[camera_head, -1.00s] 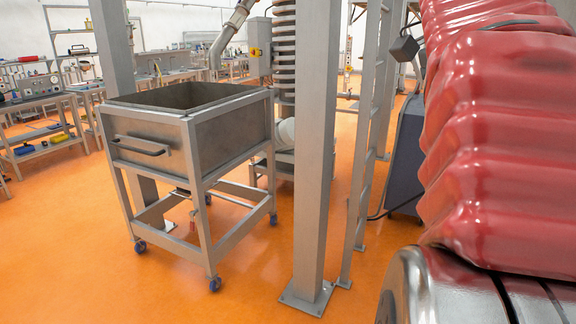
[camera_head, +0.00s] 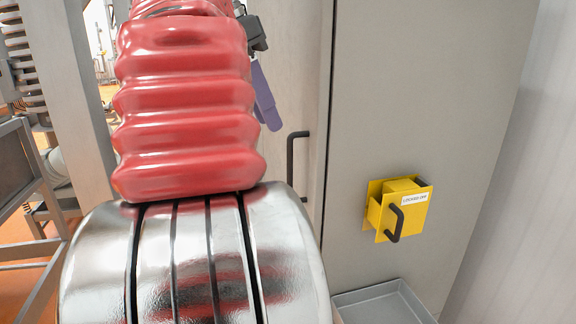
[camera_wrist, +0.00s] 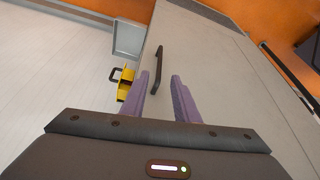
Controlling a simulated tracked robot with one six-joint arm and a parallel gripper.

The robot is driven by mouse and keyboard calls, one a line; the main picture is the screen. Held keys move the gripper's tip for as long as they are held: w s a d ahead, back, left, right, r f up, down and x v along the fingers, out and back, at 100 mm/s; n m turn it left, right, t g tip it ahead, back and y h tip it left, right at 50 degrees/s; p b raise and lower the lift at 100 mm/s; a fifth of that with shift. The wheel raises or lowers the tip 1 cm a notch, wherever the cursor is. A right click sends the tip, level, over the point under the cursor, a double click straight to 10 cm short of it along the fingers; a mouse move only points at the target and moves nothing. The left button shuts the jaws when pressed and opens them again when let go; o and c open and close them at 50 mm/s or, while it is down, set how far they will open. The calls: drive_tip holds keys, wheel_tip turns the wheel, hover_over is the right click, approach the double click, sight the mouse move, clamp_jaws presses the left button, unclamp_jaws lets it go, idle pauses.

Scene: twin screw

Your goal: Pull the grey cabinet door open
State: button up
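The grey cabinet door (camera_head: 310,65) stands left of a wider grey panel in the head view. Its upright black bar handle (camera_head: 290,165) is on the door's right side, near the seam. In the head view a purple finger of my gripper (camera_head: 265,97) is up and left of the handle; the other finger is hidden. In the wrist view my gripper (camera_wrist: 158,80) is open and empty, with a gap between its purple fingers. The black handle (camera_wrist: 160,65) shows ahead of that gap, its near end in line with it. No contact shows.
A yellow box (camera_head: 402,206) labelled "LOCKED OFF", with its own black handle, is on the panel right of the door. A grey tray (camera_head: 385,305) is below it. A metal post (camera_head: 75,90) and a cart frame (camera_head: 30,205) are at the left, with orange floor between.

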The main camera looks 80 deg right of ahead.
sight(289, 165)
drive_tip(key=x, duration=1.2)
drive_tip(key=shift+f, duration=0.25)
drive_tip(key=shift+c, duration=0.5)
clamp_jaws()
drive_tip(key=shift+d+r, duration=0.1)
drive_tip(key=shift+d, duration=0.05)
